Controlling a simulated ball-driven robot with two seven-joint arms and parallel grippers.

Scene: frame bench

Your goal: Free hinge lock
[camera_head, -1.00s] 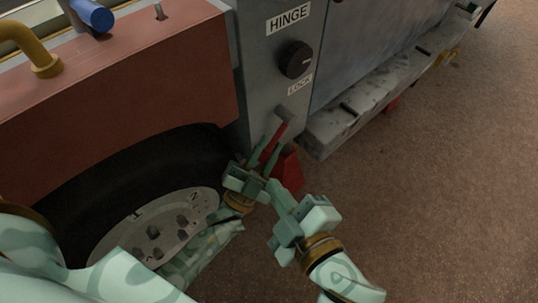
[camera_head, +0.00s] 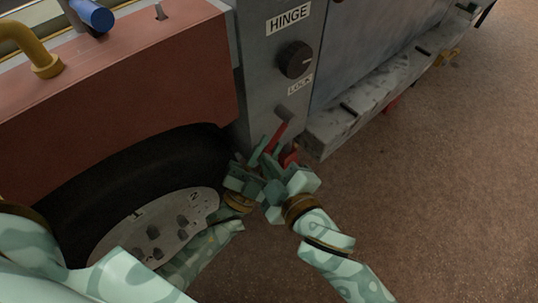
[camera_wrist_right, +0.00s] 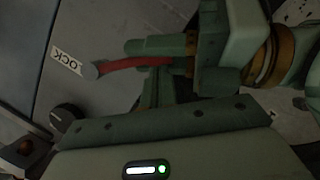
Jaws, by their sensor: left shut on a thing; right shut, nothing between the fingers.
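The hinge lock lever is a grey pivot with a red handle (camera_head: 281,131), below the LOCK label (camera_head: 299,85) on the grey panel. It slants down and left in the head view and also shows in the right wrist view (camera_wrist_right: 130,64). My left gripper (camera_head: 265,150) is shut on the red handle; its fingers lie along the handle in the right wrist view (camera_wrist_right: 165,53). My right gripper (camera_wrist_right: 152,88) is shut and empty, with its fingers close beside the handle and left gripper. In the head view the right fingertips are largely hidden; whether they touch the handle is unclear.
A black knob (camera_head: 296,59) sits between the HINGE label (camera_head: 289,18) and LOCK label. A wheel (camera_head: 150,225) is at left, a grey step (camera_head: 350,125) at right. A red object (camera_head: 291,156) is partly hidden behind the grippers. Brown floor at right is clear.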

